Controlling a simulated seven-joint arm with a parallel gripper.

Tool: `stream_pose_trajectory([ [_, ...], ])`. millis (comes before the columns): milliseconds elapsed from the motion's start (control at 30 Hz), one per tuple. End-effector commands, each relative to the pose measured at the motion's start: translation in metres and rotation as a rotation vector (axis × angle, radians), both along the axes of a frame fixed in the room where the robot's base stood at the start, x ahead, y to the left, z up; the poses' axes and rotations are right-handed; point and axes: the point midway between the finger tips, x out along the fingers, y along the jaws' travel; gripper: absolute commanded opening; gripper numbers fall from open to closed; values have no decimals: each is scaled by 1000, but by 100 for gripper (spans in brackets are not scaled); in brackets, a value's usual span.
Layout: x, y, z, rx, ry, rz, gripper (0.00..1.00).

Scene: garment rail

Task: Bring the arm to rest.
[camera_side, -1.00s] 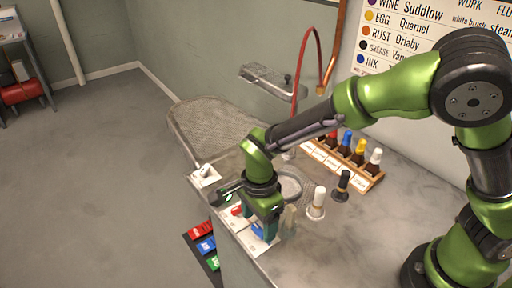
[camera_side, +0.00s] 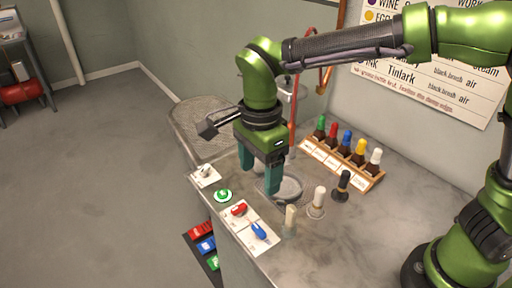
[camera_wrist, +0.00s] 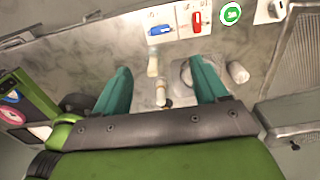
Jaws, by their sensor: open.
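My gripper (camera_side: 260,175) is up in the air above the counter, its two teal fingers pointing down and apart with nothing between them. It also shows in the wrist view (camera_wrist: 165,85), open over the counter. Below and left of it in the side view lie a green round button (camera_side: 222,195), a red switch (camera_side: 239,209) and a blue switch (camera_side: 259,230) on white plates. The gripper touches none of them. A round grey dish (camera_side: 291,189) sits on the counter behind the fingers, partly hidden.
A wooden rack (camera_side: 345,166) of several coloured bottles stands along the wall. A white-topped brush (camera_side: 317,202), a black-topped brush (camera_side: 342,185) and a pale one (camera_side: 290,220) stand upright on the counter (camera_side: 345,230). The counter's front right is clear.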

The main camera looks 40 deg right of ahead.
Motion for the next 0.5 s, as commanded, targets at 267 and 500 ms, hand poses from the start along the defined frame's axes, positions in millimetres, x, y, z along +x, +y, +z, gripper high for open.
stream_pose_trajectory([
  [267, 2, 0, -1, 1, -11, 94, 72],
  [500, -17, -16, -11, 75, -43, 609, 72],
])
